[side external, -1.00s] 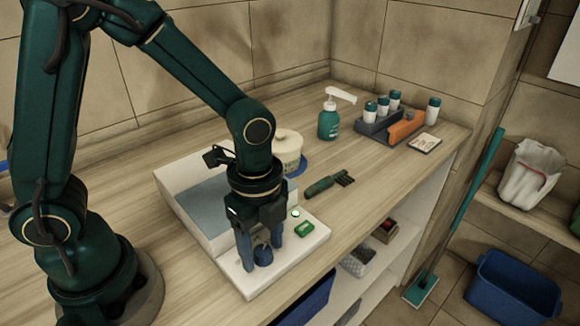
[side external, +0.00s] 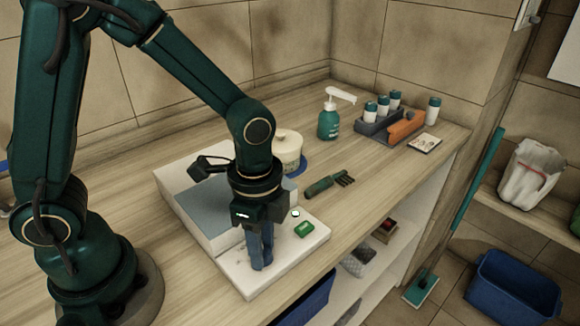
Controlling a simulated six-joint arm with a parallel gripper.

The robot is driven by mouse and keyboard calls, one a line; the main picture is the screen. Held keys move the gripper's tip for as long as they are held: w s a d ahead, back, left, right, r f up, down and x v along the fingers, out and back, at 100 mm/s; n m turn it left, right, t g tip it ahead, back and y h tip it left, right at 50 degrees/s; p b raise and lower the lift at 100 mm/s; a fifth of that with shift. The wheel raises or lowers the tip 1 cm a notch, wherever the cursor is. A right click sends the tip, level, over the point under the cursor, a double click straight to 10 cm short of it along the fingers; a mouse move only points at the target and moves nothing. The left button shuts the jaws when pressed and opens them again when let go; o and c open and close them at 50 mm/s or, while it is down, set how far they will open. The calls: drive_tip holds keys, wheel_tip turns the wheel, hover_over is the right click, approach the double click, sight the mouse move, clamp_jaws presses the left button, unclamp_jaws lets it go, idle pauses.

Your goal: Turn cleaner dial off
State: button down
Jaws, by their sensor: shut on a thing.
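The cleaner is a white basin unit (side external: 293,268) with a blue-grey inside, standing on the wooden counter. Its dark blue dial sits on the front panel and is now mostly hidden by my fingers. My gripper (side external: 262,258) points straight down at the panel, with its blue fingers shut on the dial. One finger stands nearly behind the other in this view.
A green brush (side external: 328,184) lies right of the unit, and a white tub (side external: 287,150) stands behind it. A green pump bottle (side external: 328,120) and a grey caddy (side external: 383,131) with bottles are farther back. The counter's front edge is close to the panel.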

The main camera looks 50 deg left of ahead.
drive_tip(key=n, duration=0.5)
drive_tip(key=shift+n, duration=0.3)
drive_tip(key=n, duration=1.3)
drive_tip(key=shift+n, duration=0.4)
drive_tip(key=c, duration=0.5)
unclamp_jaws()
drive_tip(key=shift+r, duration=0.1)
